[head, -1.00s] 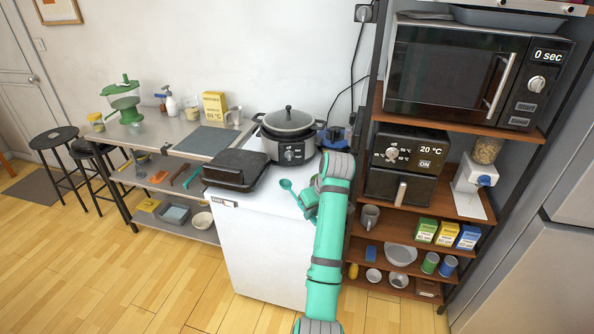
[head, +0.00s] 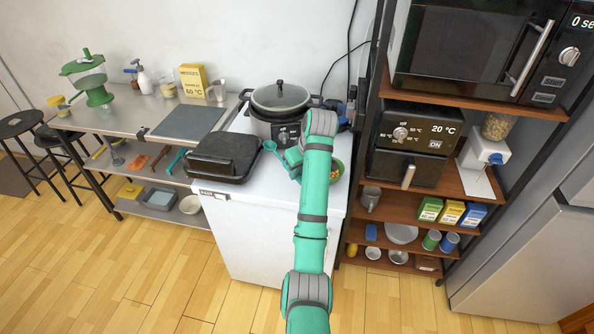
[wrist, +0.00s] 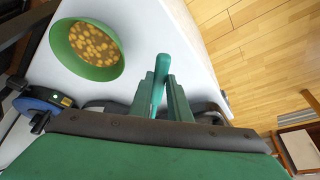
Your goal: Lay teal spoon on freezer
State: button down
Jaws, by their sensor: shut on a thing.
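The freezer (head: 260,225) is a white chest with a flat white top, also seen in the wrist view (wrist: 155,25). My gripper (head: 291,158) is over the freezer top, beside the cooker. In the wrist view my gripper (wrist: 163,88) is shut on the teal spoon (wrist: 162,65), whose handle end sticks out past the fingertips. In the head view the spoon (head: 270,145) points up and left from the gripper. I cannot tell whether the spoon touches the freezer top. My arm hides part of the top.
A black lidded pan (head: 225,158) covers the freezer's left part. A cooker with a pot (head: 280,105) stands at its back. A green bowl of chunky food (wrist: 87,48) stands on the top, right of my arm. The front middle of the top is clear.

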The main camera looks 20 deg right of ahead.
jog(key=shift+s, duration=0.1)
jog(key=shift+f, duration=0.15)
jog(key=shift+s+f, duration=0.1)
jog(key=shift+f, duration=3.05)
jog(key=c, duration=2)
grip_release()
jog(key=o, duration=0.6)
jog(key=shift+c, duration=0.2)
